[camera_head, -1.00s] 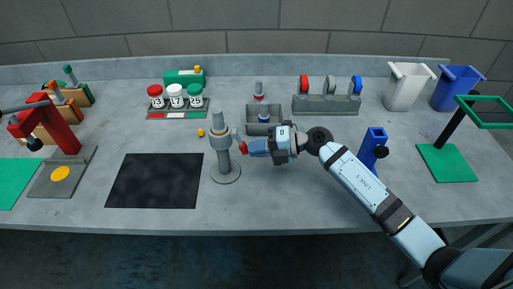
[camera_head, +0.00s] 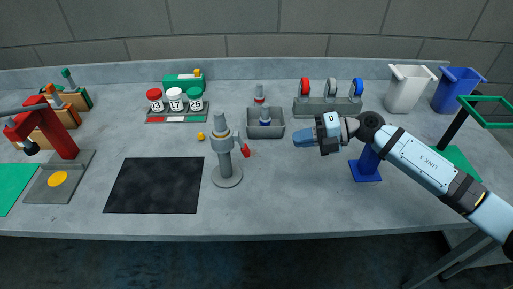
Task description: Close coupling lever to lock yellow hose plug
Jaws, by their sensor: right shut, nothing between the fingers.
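The grey coupling (camera_head: 224,143) stands upright on a post with a round base. Its lever, with a red tip (camera_head: 246,151), sticks out on the right side and slants down. A small yellow piece (camera_head: 201,136), perhaps the yellow hose plug, shows just left of the coupling; whether it is seated in the coupling is too small to tell. My right gripper (camera_head: 297,140) with blue fingers is shut and empty. It points left, to the right of the lever and clear of it. My left gripper is not in view.
A grey bin (camera_head: 279,132) with a blue-marked fitting stands behind the coupling. A blue stand (camera_head: 366,166) is below my right arm. A black mat (camera_head: 153,200) lies left of the coupling, and a red press (camera_head: 58,134) is farther left. The front middle of the table is clear.

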